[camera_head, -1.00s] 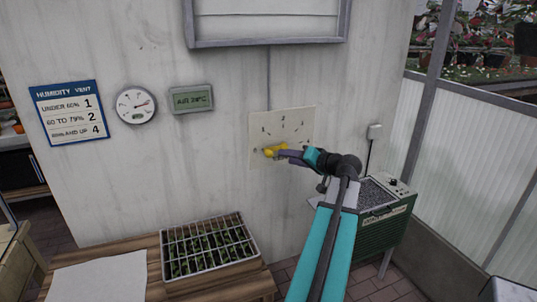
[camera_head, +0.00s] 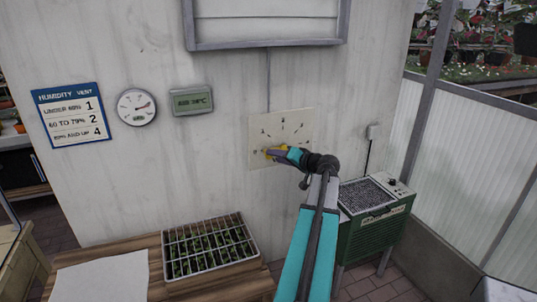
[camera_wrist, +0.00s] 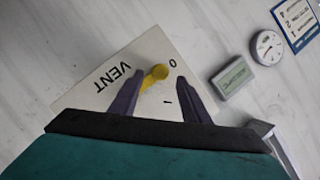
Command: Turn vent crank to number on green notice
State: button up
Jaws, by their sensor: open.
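The vent plate (camera_head: 295,135) is a pale panel on the wall with an arc of numbers, some hidden or too small to read. Its yellow crank (camera_wrist: 155,76) points toward the 0 side, at the left of the plate. My gripper (camera_head: 277,153) is at the crank and hides part of it. In the wrist view my gripper (camera_wrist: 160,80) is open, with one finger on each side of the crank; contact cannot be told. The only notice in view is blue, a humidity vent notice (camera_head: 72,113) listing 1, 2 and 4; I see no green one.
A round dial gauge (camera_head: 136,107) and a digital display (camera_head: 191,100) hang left of the plate. A seedling tray (camera_head: 210,248) and white sheet lie on a wooden table (camera_head: 240,283) below. A green heater (camera_head: 375,225) stands right of my arm.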

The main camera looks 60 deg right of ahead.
jog(key=shift+p+x, duration=0.8)
jog(key=shift+x, duration=2.1)
grip_shut()
jog(key=shift+a, duration=0.2)
jog(key=shift+w, duration=0.1)
